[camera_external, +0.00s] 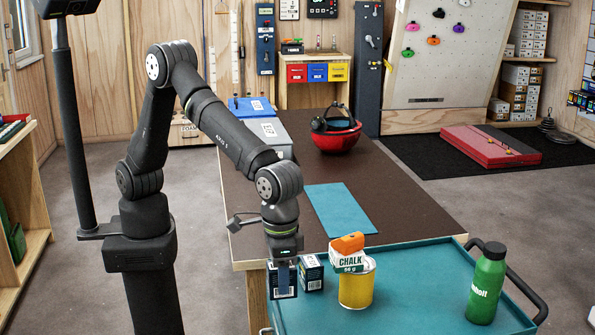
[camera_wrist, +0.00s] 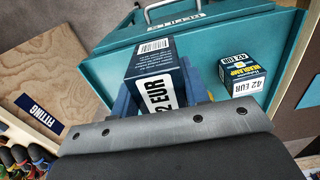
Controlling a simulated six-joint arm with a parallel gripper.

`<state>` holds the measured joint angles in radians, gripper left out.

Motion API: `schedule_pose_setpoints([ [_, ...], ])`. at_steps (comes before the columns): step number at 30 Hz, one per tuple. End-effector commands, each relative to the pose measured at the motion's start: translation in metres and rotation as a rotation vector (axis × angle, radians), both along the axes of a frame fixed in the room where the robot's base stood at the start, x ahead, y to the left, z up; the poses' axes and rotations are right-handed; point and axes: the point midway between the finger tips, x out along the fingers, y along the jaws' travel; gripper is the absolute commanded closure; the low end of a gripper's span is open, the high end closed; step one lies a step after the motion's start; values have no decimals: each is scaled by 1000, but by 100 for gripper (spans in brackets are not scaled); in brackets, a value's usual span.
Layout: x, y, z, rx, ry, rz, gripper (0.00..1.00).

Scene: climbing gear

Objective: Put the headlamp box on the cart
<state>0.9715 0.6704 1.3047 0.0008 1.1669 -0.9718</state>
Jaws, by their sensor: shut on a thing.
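My gripper (camera_external: 284,277) is shut on a dark box (camera_external: 274,287) at the cart's near left corner. In the wrist view the held box (camera_wrist: 154,68) shows a dark face and a white "42 EUR" label. The cart (camera_external: 405,300) is teal, with a raised rim. A second dark box (camera_external: 312,272) stands on it just right of the held one, upright and apart. In the wrist view this second box (camera_wrist: 243,79) reads "HEADLAMP" and "42 EUR". The held box's underside is hidden, so I cannot tell whether it touches the cart.
A yellow tin (camera_external: 357,287) with a chalk box (camera_external: 347,261) and an orange item (camera_external: 347,243) on top stands close right of the boxes. A green bottle (camera_external: 487,284) stands farther right. Between them the cart is clear. A brown table (camera_external: 285,225) with a red helmet (camera_external: 337,138) lies behind.

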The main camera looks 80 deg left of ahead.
Motion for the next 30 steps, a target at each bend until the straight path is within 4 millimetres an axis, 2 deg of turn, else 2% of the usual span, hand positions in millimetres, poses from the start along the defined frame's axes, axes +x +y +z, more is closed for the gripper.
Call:
schedule_pose_setpoints([
  [1, 13, 3, -8, 1, 1, 5, 84],
  [6, 50, 10, -30, 0, 1, 3, 84],
  [11, 71, 14, -43, -1, -1, 1, 84],
  [17, 76, 15, -53, 0, 0, 0, 84],
  [24, 75, 15, -85, -1, 0, 0, 84],
  [30, 75, 15, -86, -2, -2, 0, 84],
])
